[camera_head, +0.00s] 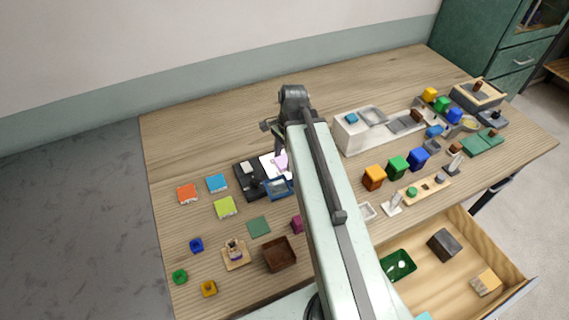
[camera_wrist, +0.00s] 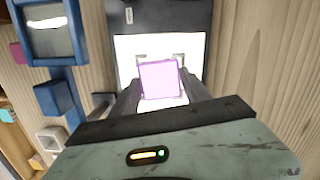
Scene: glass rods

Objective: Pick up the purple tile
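The purple tile (camera_wrist: 159,79) is a pale violet square over a bright white lit panel (camera_wrist: 126,46) in the wrist view. In the head view the tile (camera_head: 281,163) shows as a small pink patch on the white panel, partly hidden by my arm. My gripper (camera_wrist: 160,62) has its two dark fingers on the left and right sides of the tile, very close to its edges. I cannot tell whether the fingers touch it or whether it is lifted. In the head view my gripper (camera_head: 280,148) points down right at the panel.
A black device (camera_head: 249,184) and a blue-framed tray (camera_head: 278,187) adjoin the panel. Orange (camera_head: 187,194), blue (camera_head: 217,183) and lime (camera_head: 225,207) tiles lie to the left. A brown box (camera_head: 278,254) is nearer. An open drawer (camera_head: 448,278) is at right. The table's back left is clear.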

